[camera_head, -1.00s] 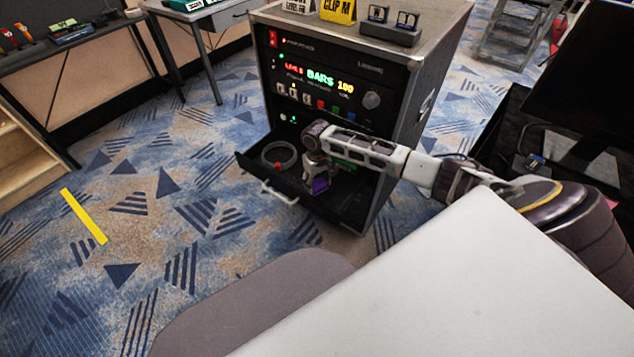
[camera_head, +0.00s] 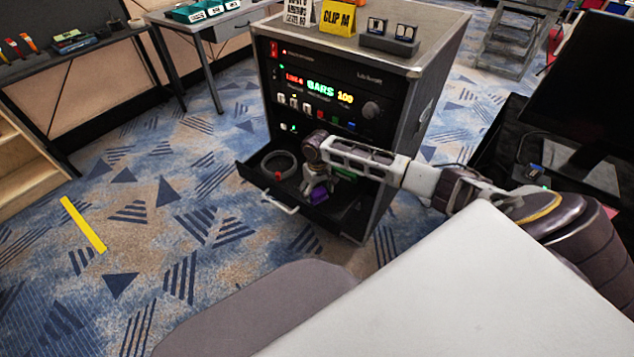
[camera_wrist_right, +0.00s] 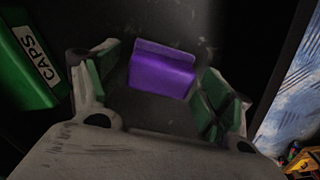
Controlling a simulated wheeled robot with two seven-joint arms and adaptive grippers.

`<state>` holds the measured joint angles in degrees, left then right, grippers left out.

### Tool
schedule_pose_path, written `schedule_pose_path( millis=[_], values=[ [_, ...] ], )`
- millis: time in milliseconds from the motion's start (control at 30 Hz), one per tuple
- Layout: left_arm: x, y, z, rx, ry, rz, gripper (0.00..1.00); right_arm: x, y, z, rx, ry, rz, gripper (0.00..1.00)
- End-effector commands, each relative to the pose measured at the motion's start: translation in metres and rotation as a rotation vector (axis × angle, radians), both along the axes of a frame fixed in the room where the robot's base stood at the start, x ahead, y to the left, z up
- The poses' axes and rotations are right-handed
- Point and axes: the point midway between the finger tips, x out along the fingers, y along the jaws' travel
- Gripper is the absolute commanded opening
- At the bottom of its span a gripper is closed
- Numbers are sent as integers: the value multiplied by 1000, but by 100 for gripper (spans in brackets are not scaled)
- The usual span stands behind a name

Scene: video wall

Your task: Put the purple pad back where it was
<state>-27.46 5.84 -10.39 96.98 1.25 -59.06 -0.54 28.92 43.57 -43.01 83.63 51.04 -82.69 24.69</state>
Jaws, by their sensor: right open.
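The purple pad (camera_head: 319,194) lies in the open black drawer (camera_head: 254,172) of the rack case. In the right wrist view the purple pad (camera_wrist_right: 161,70) sits on the dark drawer floor, ahead of and between my fingers. My right gripper (camera_head: 318,186) is inside the drawer, directly above the pad. In the right wrist view my right gripper (camera_wrist_right: 160,85) is open, its two green-lined fingers apart on either side of the pad. A gap shows between the pad and each finger. My left gripper is not in view.
A coiled grey cable (camera_head: 279,163) lies in the drawer's left part. A green box labelled CAPS (camera_wrist_right: 35,70) stands left of my fingers in the wrist view. The drawer handle (camera_head: 280,202) sticks out in front. A pale surface (camera_head: 480,290) fills the lower right foreground.

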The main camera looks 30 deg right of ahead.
Motion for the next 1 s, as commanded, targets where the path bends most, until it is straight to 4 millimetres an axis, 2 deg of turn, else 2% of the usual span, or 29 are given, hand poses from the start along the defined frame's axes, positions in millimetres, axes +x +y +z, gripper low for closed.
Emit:
schedule_pose_path(
  millis=[267,500,1000],
  values=[
    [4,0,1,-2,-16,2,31,0,0,14,0,-1,0,80],
    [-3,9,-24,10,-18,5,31,1,0,37,0,-1,-1,80],
    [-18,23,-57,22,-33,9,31,0,0,89,1,-1,0,80]
  ],
)
